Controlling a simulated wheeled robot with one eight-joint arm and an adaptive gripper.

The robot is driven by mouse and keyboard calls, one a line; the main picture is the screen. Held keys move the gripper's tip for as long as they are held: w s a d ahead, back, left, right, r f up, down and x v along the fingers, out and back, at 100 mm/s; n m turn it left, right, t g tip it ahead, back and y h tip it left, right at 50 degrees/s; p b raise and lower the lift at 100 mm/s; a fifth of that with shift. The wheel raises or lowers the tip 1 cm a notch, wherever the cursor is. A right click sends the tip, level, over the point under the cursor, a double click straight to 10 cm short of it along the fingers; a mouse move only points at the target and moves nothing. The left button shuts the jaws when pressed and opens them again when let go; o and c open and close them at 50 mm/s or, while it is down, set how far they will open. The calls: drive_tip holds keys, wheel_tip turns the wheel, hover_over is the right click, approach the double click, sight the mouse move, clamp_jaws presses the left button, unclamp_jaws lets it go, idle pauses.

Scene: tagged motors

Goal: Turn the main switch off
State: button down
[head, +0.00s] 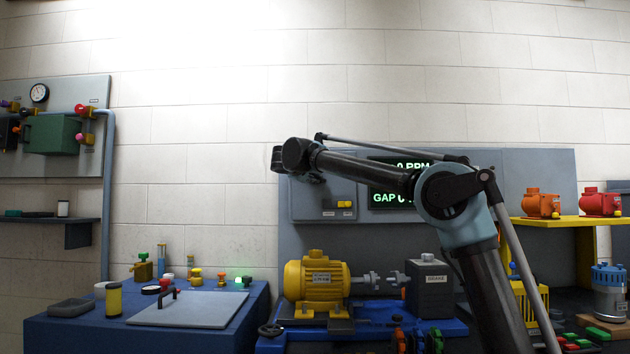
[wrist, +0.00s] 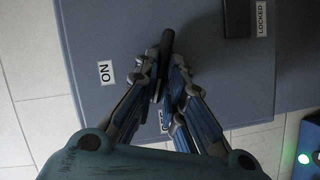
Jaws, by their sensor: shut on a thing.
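The main switch's dark lever (wrist: 167,40) stands out from a grey panel in the wrist view. My gripper (wrist: 164,66) is shut on this lever, one finger on each side. A white ON label (wrist: 106,72) lies left of the fingers. Another label (wrist: 165,119) shows between the fingers, mostly hidden. In the head view the grey switch box (head: 312,208) is on the back board, and my gripper (head: 308,176) is at its upper part. The lever is hidden by my arm there.
A LOCKED label (wrist: 262,18) sits beside a dark block (wrist: 236,16) on the panel. A display (head: 392,198) is right of the switch box. Below stand a yellow motor (head: 316,278) and a grey box (head: 430,288). A blue bench (head: 75,335) with small parts is at left.

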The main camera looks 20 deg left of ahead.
drive_tip(key=shift+s+f+n+t+h, duration=0.1)
drive_tip(key=shift+f+n+t+h, duration=0.2)
drive_tip(key=shift+n, duration=0.5)
drive_tip(key=shift+f+n+t+h, duration=0.1)
drive_tip(key=shift+n+t, duration=0.3)
drive_tip(key=shift+n, duration=0.4)
drive_tip(key=c, duration=1.7)
unclamp_jaws()
drive_tip(key=shift+a, duration=0.1)
drive_tip(key=s, duration=0.8)
drive_tip(key=s+a, duration=0.1)
drive_tip(key=s, duration=0.2)
drive_tip(key=shift+s, duration=0.4)
drive_tip(key=shift+d, duration=0.1)
